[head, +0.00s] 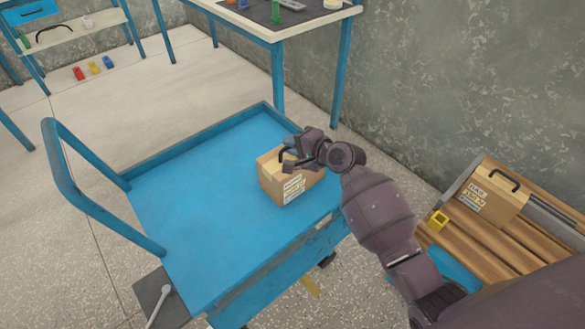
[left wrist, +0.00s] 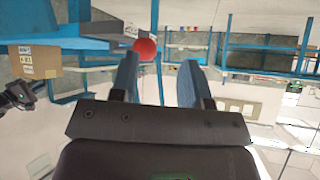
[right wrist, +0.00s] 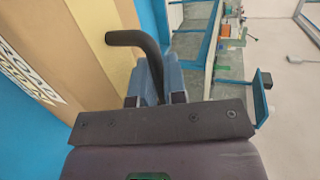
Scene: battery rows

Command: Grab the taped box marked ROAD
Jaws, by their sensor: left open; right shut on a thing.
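A cardboard box (head: 272,184) with a tan tape band, a white printed label and a black handle is at the right side of the blue cart. I cannot tell whether the box touches the cart deck. A second similar box (head: 490,195) with a black handle sits on the wooden slats at right; its print is not clearly readable. My left gripper (left wrist: 158,82) is open and empty, outside the head view.
The blue cart (head: 190,210) has a low rim, a push handle (head: 62,180) and a mostly bare deck. A table (head: 270,30) and a shelf (head: 75,35) stand behind. A red ball (left wrist: 146,49) shows beyond my left fingers.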

